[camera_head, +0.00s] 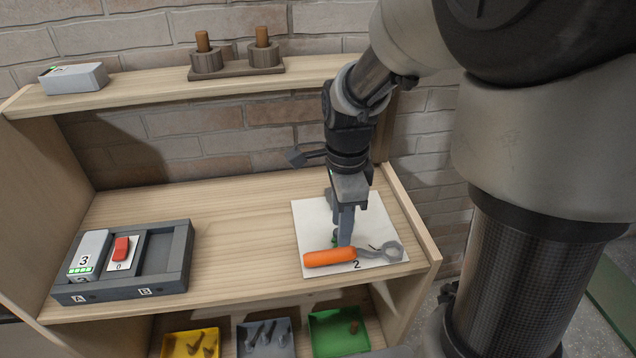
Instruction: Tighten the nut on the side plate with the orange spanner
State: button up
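The orange spanner (330,257) lies on a white sheet (312,215) marked 2, at the right of the wooden bench. Its orange handle points left and its grey ring end lies to the right. My gripper (345,242) points down over the sheet, its fingertips just behind the handle's right part in this view. I see the fingers nearly edge-on, so their gap is hidden, and I cannot tell whether they touch the spanner. A small green thing shows behind the fingertips, partly hidden. I cannot make out the side plate or its nut.
A dark tray (172,262) holds a grey block marked 3 and a red switch (121,248) at the left. Yellow (172,345), grey and green bins sit below. A shelf (150,95) runs behind my arm. The bench middle is clear.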

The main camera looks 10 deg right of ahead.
aim_at(340, 250)
notch_tip(340, 250, down, 9)
jog(key=shift+w+d+r+b, duration=0.1)
jog(key=shift+w+r+b, duration=0.1)
jog(key=shift+b, duration=0.55)
grip_shut()
